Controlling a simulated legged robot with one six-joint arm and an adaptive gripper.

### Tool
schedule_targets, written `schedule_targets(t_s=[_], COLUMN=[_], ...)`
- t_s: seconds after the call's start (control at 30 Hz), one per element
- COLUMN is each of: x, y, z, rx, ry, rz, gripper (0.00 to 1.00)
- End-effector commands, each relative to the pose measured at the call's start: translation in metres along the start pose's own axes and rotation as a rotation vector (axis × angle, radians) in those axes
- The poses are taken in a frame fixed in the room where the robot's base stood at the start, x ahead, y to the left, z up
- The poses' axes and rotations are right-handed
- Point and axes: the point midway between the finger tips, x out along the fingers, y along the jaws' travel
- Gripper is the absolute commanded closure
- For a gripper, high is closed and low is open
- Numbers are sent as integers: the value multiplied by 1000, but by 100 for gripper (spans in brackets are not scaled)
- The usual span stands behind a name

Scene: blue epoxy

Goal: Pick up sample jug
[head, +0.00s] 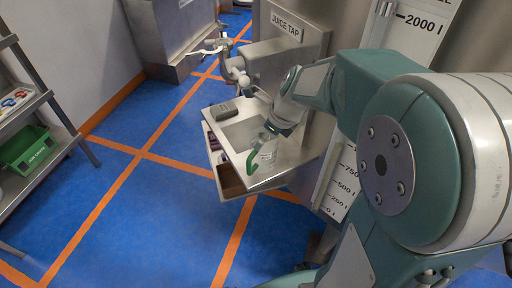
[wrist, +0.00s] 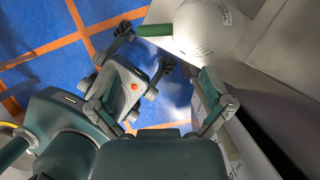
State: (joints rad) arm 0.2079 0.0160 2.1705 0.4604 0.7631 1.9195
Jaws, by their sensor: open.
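The sample jug (head: 265,152) is pale and see-through with a green handle. It stands on the steel shelf below the juice tap, near its front edge. In the wrist view the jug (wrist: 208,32) is at the top, with its green handle (wrist: 155,30) pointing left. My gripper (head: 272,130) is just above and behind the jug in the head view, partly hidden by my arm. In the wrist view my gripper (wrist: 158,84) has its fingers spread apart with nothing between them. The jug lies beyond the fingertips. I cannot tell whether they touch.
The steel shelf (head: 223,128) carries a dark box (head: 223,109) at its back left, with an open drawer (head: 229,181) below. The juice tap housing (head: 275,65) rises behind it. A rack with a green bin (head: 27,147) stands far left. The blue floor between is clear.

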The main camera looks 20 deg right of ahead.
Motion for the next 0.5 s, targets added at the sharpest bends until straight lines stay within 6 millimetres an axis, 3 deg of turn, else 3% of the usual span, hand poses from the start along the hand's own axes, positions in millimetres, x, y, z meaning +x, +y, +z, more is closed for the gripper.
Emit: schedule_targets(t_s=[0.13,0.5], x=[28,69], y=[2,5], z=[0,0], rx=[-3,-6], ry=[5,5], rz=[6,4], gripper=[0,0])
